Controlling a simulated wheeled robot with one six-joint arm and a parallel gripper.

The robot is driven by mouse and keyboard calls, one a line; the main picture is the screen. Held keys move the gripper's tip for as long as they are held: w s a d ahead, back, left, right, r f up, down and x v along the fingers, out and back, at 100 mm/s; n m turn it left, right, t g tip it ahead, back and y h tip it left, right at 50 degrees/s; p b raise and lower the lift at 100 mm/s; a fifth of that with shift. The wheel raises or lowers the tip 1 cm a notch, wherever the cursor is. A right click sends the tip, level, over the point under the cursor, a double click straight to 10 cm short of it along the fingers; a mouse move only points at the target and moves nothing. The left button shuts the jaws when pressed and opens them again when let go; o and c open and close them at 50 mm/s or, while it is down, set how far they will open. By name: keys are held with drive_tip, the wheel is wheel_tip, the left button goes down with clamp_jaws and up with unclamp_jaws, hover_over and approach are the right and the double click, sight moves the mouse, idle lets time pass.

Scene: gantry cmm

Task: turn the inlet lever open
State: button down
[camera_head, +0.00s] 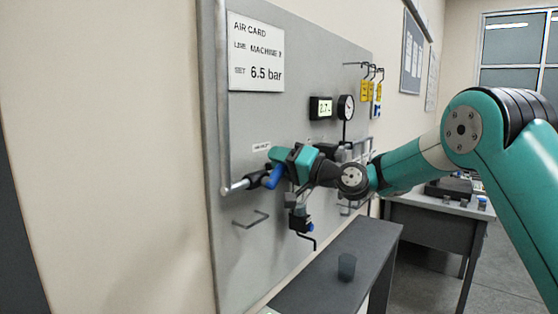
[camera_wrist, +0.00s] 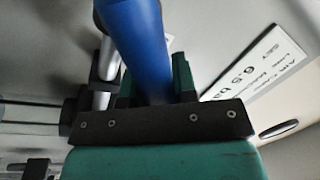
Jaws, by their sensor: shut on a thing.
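The blue inlet lever (camera_head: 273,177) sits on the valve at the lower left of the grey wall panel, where a pipe comes in. In the wrist view the lever (camera_wrist: 146,45) runs from the top down between the jaws. My gripper (camera_head: 279,164), with teal jaws, reaches the lever from the right and is shut on it. In the head view the lever slants down and left from the jaws. In the wrist view my gripper (camera_wrist: 153,88) hides the lever's lower end.
An air card (camera_head: 256,52) reads 6.5 bar. A digital display (camera_head: 321,108) reads about 2.7, beside a round gauge (camera_head: 346,107). Yellow tags (camera_head: 366,91) hang at right. A grey pipe (camera_head: 222,100) runs down the panel's left edge.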

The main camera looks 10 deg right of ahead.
idle(0.3)
drive_tip(key=c, duration=0.9)
unclamp_jaws()
